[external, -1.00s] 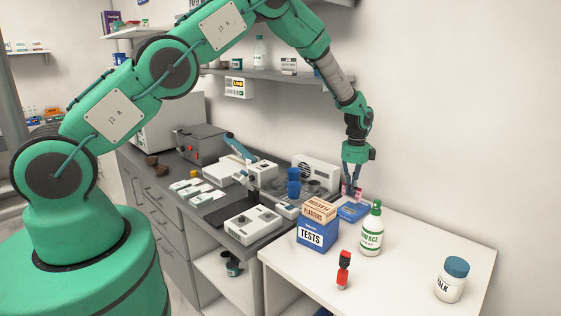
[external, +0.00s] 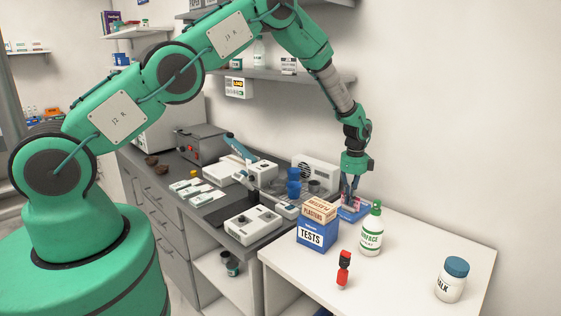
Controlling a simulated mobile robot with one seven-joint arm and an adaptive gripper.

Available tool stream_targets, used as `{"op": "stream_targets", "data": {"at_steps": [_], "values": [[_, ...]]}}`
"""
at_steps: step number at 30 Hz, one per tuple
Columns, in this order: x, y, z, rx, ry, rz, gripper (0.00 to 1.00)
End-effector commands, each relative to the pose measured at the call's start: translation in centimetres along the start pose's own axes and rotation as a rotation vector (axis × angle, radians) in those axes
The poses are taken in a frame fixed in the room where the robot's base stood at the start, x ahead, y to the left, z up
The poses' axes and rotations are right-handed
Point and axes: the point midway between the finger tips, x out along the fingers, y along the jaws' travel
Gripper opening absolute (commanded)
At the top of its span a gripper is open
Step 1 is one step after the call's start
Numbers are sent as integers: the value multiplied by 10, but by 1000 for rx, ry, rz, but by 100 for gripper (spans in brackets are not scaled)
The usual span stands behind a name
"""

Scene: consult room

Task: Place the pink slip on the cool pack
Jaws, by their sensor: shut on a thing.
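The cool pack (external: 349,214) is a flat blue thing lying at the back of the white counter, behind the tests box. My gripper (external: 350,197) points down just over it, with the fingers shut on the pink slip (external: 345,200). Pink shows at the fingers, low against the cool pack. The fingers hide part of both, and I cannot tell whether the slip touches the pack.
The blue tests box (external: 316,235) with the plasters box (external: 319,208) on top stands in front of the pack. A green-capped surface spray bottle (external: 371,236) is close on the right. A red-and-black item (external: 343,271) and a talk-labelled jar (external: 452,280) stand farther forward.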

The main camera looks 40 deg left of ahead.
Motion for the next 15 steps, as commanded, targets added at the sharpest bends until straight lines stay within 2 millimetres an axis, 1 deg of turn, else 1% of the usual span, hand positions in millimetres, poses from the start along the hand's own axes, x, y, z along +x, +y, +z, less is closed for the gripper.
{"op": "stream_targets", "data": {"at_steps": [7,8,9,10,15], "values": [[4,0,0,0,0,0,0],[3,0,0,0,0,0,11],[3,0,0,0,0,0,19],[3,0,0,0,0,0,24],[3,0,0,0,0,0,26]]}}
